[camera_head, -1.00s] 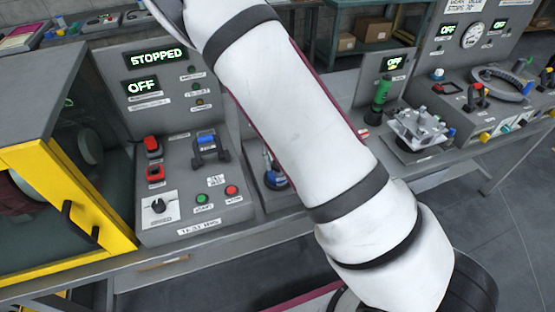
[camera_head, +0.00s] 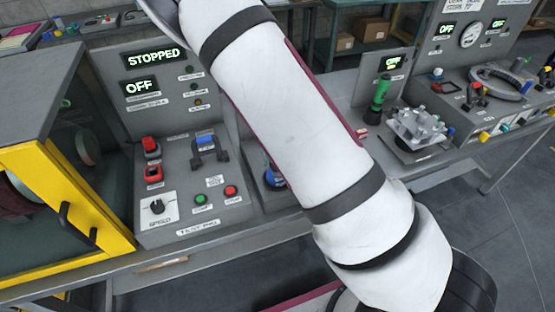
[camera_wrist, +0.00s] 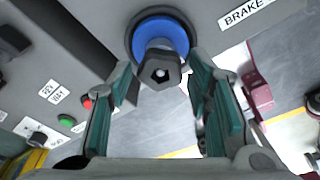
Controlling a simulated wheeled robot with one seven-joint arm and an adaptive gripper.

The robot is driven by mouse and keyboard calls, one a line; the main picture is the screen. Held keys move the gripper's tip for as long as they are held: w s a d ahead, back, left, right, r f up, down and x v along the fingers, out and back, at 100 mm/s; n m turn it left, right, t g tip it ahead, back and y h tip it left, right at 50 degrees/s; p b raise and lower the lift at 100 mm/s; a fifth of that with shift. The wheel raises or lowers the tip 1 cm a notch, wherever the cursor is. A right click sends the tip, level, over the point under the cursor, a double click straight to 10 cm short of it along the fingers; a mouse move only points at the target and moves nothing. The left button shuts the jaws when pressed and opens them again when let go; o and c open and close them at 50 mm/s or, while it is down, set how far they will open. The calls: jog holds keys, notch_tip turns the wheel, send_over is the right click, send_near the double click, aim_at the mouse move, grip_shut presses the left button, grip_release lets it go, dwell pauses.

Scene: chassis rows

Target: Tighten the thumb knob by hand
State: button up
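In the wrist view a dark, faceted knob (camera_wrist: 160,74) with a small light centre stands in front of a round blue part (camera_wrist: 164,34). It looks like the thumb knob, though I cannot be sure. My gripper (camera_wrist: 164,80) is open, with its two teal-padded fingers well apart. The knob shows between the fingertips; I cannot tell whether either finger touches it. In the head view a blue part (camera_head: 274,177) shows at the left edge of my arm, which hides the rest of it and my gripper.
A "BRAKE" label (camera_wrist: 246,13) is beside the blue part. Left of it is a control panel (camera_head: 150,110) reading STOPPED and OFF, with a green button (camera_head: 200,199) and red button (camera_head: 230,191). A yellow-framed enclosure (camera_head: 105,215) stands at far left. A grey fixture (camera_head: 420,128) stands to the right.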

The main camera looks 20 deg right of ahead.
jog(key=shift+o, duration=0.4)
notch_tip(320, 180, up, 12)
jog(key=w+d, duration=0.1)
jog(key=shift+w, duration=0.2)
jog(key=shift+f, duration=0.15)
